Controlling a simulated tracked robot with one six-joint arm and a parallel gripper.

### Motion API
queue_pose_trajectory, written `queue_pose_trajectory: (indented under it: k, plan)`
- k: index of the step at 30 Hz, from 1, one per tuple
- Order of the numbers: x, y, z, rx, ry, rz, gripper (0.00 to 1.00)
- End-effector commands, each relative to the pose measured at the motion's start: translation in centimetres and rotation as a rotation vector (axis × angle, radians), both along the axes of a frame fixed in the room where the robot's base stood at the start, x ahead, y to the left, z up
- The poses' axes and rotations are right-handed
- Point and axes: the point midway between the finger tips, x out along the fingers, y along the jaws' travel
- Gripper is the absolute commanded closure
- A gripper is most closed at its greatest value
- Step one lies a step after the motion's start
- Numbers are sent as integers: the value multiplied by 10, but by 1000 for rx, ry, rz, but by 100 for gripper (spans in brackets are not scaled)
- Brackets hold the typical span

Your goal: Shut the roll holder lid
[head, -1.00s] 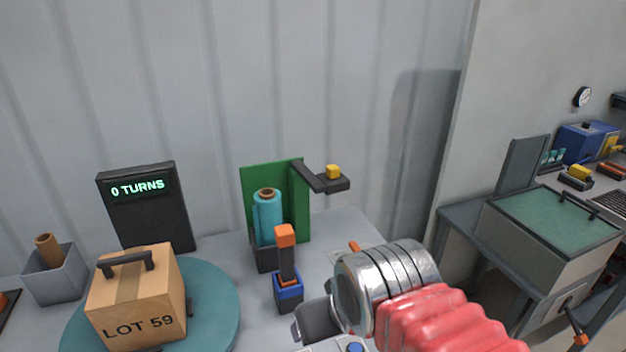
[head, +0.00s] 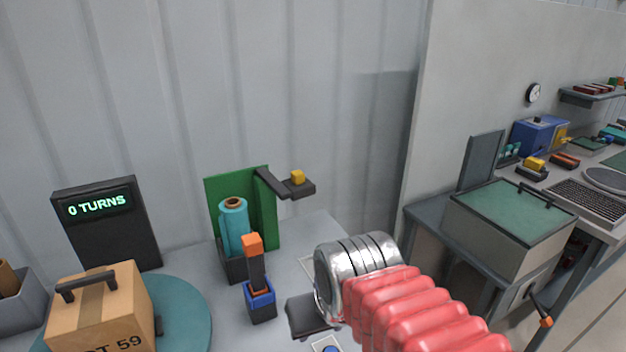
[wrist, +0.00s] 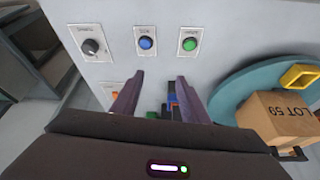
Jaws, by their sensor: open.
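The roll holder is a dark box (head: 233,266) with a teal roll (head: 234,226) standing in it, against an upright green plate (head: 265,205). A dark arm (head: 270,184) with a yellow block (head: 297,177) sticks out to the right from the plate's top; I cannot tell whether it is the lid. The roll's top is uncovered. My gripper (head: 308,318) is right of and nearer than the holder, apart from it. In the wrist view its two fingers (wrist: 160,78) are spread, with nothing held. Small green, blue and orange parts show low between them, partly hidden.
A turntable (head: 190,318) bears a carton (head: 100,315) at left. A panel (wrist: 115,60) has a knob, a blue button and a green button. A grey bench (head: 500,225) is at right.

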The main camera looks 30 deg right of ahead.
Motion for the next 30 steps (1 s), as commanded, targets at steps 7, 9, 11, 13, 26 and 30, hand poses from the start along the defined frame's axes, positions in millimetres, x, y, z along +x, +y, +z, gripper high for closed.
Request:
queue_pose_trajectory:
  k: [7,9,11,13,26,30]
  plan:
    - [9,-28,-25,106,94,-173,77]
    - [12,-33,-30,151,116,-221,82]
    - [15,-36,-35,193,133,-259,86]
    - [19,-39,-40,246,149,-304,91]
    - [60,-58,-57,627,181,-537,100]
    - [80,-69,-56,767,153,-600,100]
